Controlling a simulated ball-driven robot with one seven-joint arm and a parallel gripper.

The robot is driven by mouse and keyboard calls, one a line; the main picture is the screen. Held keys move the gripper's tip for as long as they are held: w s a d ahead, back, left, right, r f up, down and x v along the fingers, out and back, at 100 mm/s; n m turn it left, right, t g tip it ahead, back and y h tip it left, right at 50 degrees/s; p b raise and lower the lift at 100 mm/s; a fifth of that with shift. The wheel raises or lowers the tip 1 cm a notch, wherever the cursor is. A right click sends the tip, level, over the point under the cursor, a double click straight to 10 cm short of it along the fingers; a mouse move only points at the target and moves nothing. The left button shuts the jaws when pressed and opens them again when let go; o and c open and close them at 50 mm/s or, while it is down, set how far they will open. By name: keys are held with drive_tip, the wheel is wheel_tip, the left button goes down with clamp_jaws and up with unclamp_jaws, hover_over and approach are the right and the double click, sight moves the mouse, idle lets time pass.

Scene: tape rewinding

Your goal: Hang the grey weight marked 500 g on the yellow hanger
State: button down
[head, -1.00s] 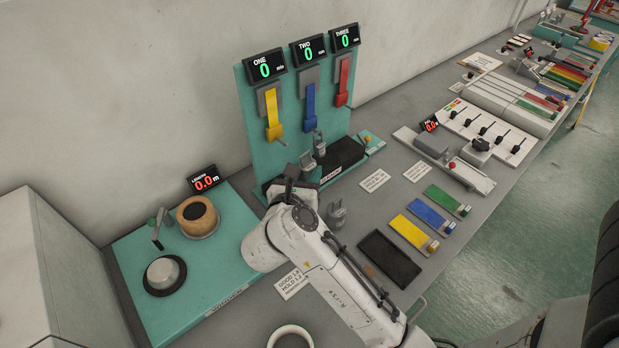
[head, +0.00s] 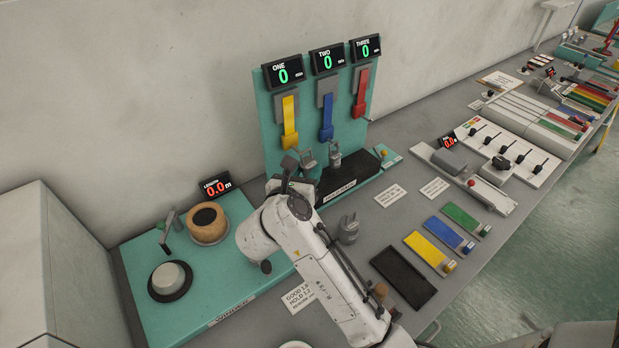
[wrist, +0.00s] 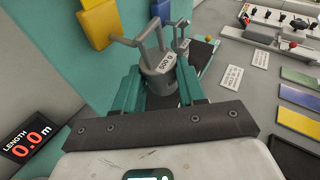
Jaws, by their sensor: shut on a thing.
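The grey weight marked 500 g (wrist: 160,68) is between the teal fingers of my gripper (wrist: 158,92) in the wrist view, upright with its forked hook on top. My gripper (head: 292,172) is shut on it, and the arm partly hides it in the head view (head: 307,157). The yellow hanger (head: 289,122) hangs on the teal board under display ONE, above the weight. Its yellow lower end (wrist: 98,24) shows at the top left of the wrist view, left of the weight's hook and apart from it.
Another grey weight (head: 335,157) stands on the black rack (head: 346,174) to the right; a third (head: 348,230) stands on the bench. Blue (head: 326,118) and red (head: 359,94) hangers are alongside. The winder (head: 207,222) is at left. Displays ONE, TWO and THREE read 0.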

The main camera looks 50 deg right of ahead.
drive_tip(key=shift+w+d+f+b, duration=0.15)
drive_tip(key=shift+w+b, duration=0.1)
drive_tip(key=shift+w, duration=0.3)
drive_tip(key=shift+w+d+f+b, duration=0.15)
drive_tip(key=shift+w+b, duration=0.05)
drive_tip(key=shift+w, duration=0.35)
drive_tip(key=shift+w+d+f+b, duration=0.15)
drive_tip(key=shift+w+b, duration=0.1)
drive_tip(key=shift+w, duration=0.3)
